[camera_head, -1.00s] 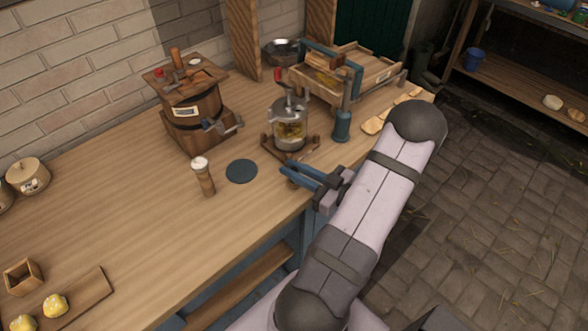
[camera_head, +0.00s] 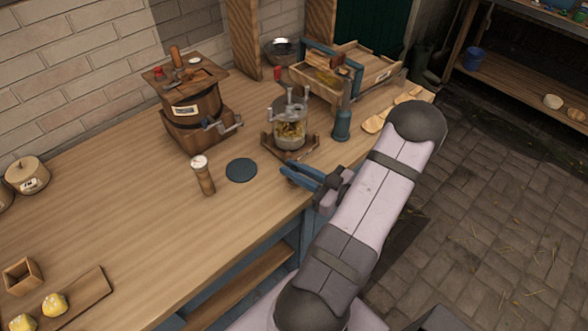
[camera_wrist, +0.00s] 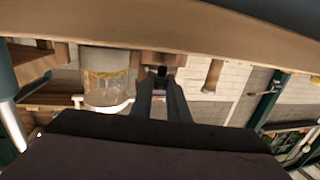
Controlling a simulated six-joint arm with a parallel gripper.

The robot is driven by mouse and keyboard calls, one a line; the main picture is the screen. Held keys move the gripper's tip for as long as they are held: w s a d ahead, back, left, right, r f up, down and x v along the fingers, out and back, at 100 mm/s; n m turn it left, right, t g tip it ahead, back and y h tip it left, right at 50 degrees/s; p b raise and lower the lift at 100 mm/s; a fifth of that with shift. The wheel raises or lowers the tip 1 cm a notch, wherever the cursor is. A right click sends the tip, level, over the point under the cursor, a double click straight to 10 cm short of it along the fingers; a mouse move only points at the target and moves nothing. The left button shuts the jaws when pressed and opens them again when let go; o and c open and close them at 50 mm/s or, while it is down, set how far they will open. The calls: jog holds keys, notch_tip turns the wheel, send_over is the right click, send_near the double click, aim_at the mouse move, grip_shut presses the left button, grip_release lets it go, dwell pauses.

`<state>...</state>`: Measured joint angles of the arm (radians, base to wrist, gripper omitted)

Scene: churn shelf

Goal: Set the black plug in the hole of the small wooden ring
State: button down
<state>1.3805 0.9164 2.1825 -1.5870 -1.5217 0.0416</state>
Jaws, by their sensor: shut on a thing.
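My gripper (camera_head: 287,176) is low at the table's front edge in the head view, its blue fingers pointing left. In the wrist view the two fingers (camera_wrist: 159,85) are close together, shut on a small dark thing (camera_wrist: 158,71) at their tips, which looks like the black plug. A brown wooden piece (camera_wrist: 150,58) shows just beyond it; I cannot tell whether this is the small wooden ring. The fingers hide most of the plug, and I cannot make out the ring's hole in either view.
A glass jar churn (camera_head: 290,130) on a wooden stand is just behind the gripper. A dark round mat (camera_head: 241,170) and a wooden cylinder with a white top (camera_head: 203,176) stand left. A wooden barrel churn (camera_head: 190,110) is further back. The table's left middle is clear.

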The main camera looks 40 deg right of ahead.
jog(key=shift+f+b, duration=0.7)
jog(key=shift+f, duration=0.3)
jog(key=shift+r, duration=0.1)
dwell(0.6)
jog(key=c, duration=1.6)
grip_release()
jog(key=c, duration=0.4)
jog(key=p+v, duration=0.1)
jog(key=v, duration=0.6)
jog(key=shift+s, duration=0.1)
